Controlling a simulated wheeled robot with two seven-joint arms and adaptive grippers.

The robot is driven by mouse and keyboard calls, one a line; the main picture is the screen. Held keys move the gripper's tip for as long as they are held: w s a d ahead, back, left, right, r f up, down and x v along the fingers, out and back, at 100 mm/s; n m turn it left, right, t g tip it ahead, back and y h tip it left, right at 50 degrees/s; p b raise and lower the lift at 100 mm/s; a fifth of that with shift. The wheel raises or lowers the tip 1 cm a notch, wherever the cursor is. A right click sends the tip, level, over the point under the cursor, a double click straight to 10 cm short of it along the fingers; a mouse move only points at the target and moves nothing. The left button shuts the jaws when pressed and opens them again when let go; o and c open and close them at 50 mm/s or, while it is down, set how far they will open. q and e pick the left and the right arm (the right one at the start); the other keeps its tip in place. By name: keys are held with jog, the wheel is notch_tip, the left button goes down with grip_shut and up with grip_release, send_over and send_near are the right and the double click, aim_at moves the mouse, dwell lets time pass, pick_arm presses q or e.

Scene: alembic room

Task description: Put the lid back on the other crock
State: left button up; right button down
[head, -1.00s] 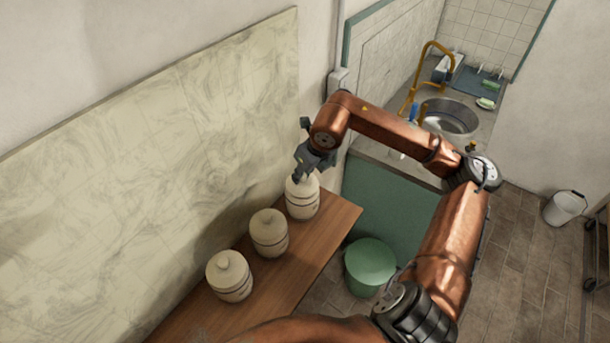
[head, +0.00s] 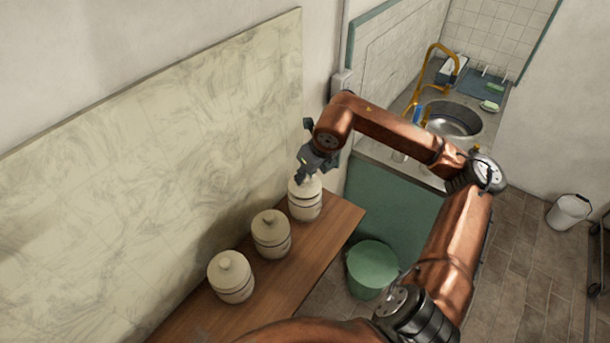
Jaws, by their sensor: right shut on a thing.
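Three cream crocks with dark bands stand in a row on a wooden table (head: 318,238). The near crock (head: 232,280) and the middle crock (head: 272,238) each have a knobbed lid on. My right gripper (head: 303,178) is at the top of the far crock (head: 306,205), pointing down, shut on what looks like its lid (head: 313,184). The gripper hides the knob and part of the lid. The lid appears to be on or very close to the crock's mouth; I cannot tell if there is a gap. My left gripper is not in view.
A marbled panel (head: 170,140) stands behind the table. To the right are a green cabinet (head: 390,215) with a sink (head: 452,120) and a green bin (head: 372,268) on the floor. A white bucket (head: 568,212) stands farther right.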

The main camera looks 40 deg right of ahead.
jog(key=shift+f+b, duration=0.65)
jog(key=shift+b, duration=0.55)
dwell(1.5)
dwell(0.4)
jog(key=c, duration=1.7)
grip_release()
jog(key=shift+o, duration=0.2)
jog(key=shift+f, duration=0.3)
jog(key=shift+r, duration=0.65)
jog(key=shift+o, duration=0.7)
